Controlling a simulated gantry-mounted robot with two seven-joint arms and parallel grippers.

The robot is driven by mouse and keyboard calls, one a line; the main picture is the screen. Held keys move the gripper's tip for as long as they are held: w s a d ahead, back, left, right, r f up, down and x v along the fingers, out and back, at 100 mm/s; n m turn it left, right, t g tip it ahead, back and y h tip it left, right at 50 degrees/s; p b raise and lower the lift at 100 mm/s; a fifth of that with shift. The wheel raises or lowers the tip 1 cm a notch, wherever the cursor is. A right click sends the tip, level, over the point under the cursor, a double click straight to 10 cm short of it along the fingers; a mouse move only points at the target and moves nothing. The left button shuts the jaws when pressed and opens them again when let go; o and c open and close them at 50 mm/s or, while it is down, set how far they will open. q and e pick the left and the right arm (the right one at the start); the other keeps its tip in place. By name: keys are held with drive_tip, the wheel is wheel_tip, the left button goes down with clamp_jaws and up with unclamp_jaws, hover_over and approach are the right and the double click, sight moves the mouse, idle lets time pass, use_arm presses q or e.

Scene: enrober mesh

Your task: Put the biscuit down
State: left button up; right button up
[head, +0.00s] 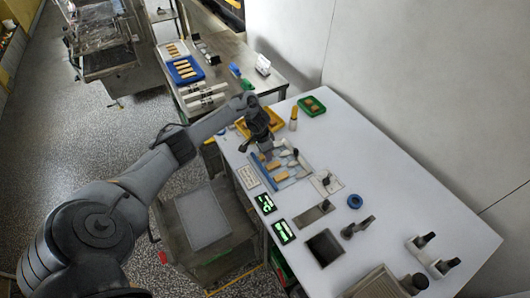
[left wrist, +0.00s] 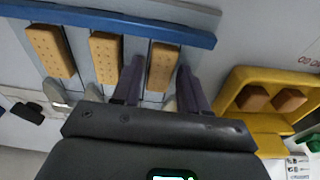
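My left gripper (head: 265,150) points down over the mesh station on the white table. In the left wrist view its two dark fingers (left wrist: 158,82) stand on either side of a tan biscuit (left wrist: 162,68). Narrow gaps show between fingers and biscuit, so the gripper looks open around it. That biscuit lies in line with a middle biscuit (left wrist: 105,58) and a left biscuit (left wrist: 51,52), their far ends near a blue bar (left wrist: 110,19). Whether the biscuit rests fully on the surface is hard to tell. The right gripper is not in view.
A yellow tray (left wrist: 238,92) with two biscuits is close at the right in the wrist view. A green tray (head: 305,101) stands farther back. A blue ring (head: 355,201), a dark square opening (head: 325,247) and black-handled tools occupy the near table. The table's right side is mostly clear.

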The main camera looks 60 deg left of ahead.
use_arm(q)
drive_tip(key=shift+o, duration=0.7)
